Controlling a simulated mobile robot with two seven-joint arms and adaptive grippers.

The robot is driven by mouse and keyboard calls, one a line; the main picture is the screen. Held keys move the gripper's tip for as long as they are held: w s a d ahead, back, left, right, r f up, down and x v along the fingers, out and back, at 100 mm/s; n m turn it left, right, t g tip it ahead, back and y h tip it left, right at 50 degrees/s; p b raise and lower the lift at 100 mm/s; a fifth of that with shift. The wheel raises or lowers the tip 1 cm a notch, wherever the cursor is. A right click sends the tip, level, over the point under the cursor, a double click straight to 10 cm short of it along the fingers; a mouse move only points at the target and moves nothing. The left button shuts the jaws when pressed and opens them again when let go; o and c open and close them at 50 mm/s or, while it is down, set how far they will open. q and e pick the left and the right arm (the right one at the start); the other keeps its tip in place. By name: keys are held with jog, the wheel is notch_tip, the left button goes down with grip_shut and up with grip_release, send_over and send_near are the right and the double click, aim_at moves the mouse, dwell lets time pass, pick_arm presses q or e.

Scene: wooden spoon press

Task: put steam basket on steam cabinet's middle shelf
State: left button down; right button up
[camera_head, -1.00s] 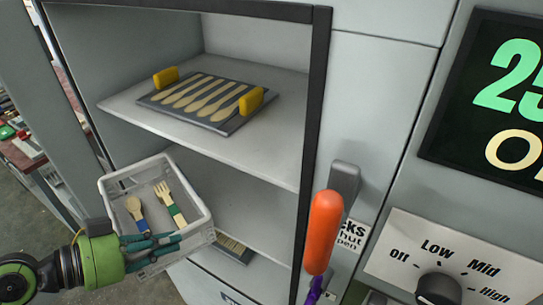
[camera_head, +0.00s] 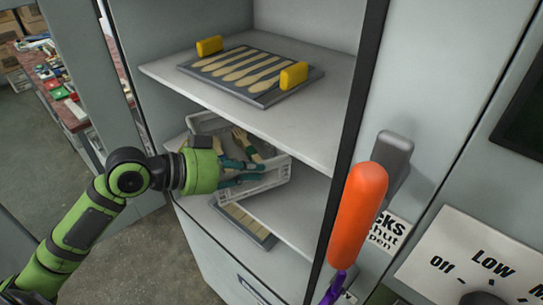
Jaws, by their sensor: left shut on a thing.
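The basket is inside the open steam cabinet (camera_head: 205,245), over the middle shelf (camera_head: 295,212) and below the upper shelf. I cannot tell whether it rests on the shelf. The green forearm and the upper shelf hide part of the basket.
The upper shelf (camera_head: 160,70) holds a dark tray (camera_head: 268,98) of wooden spoons with yellow grips. Another spoon tray (camera_head: 245,222) lies low under the middle shelf. An orange door handle (camera_head: 358,215) stands at the right. The middle shelf's right side is clear.

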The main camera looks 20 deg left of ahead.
aim_at(270, 178)
pick_arm(q)
jog(key=w, duration=0.1)
jog(key=w+d, duration=0.1)
jog(key=w, duration=0.1)
jog(key=shift+p, duration=0.3)
jog(key=shift+w+d+r+p, duration=0.2)
jog(key=shift+w+p, duration=0.1)
jog(key=shift+w, duration=0.15)
jog(key=shift+w+d+f+p, duration=0.25)
jog(key=shift+w+f+p, duration=0.05)
jog(key=shift+w, duration=0.35)
jog(key=shift+w+d+f+p, duration=0.25)
jog(key=shift+w+f+p, duration=0.05)
jog(key=shift+w, duration=0.3)
jog(key=shift+f, duration=0.25)
jog(key=shift+s+a+f, duration=0.1)
jog(key=shift+s, duration=0.05)
jog(key=c, duration=1.3)
grip_release()
jog(key=shift+f, duration=0.1)
jog(key=shift+a, duration=0.1)
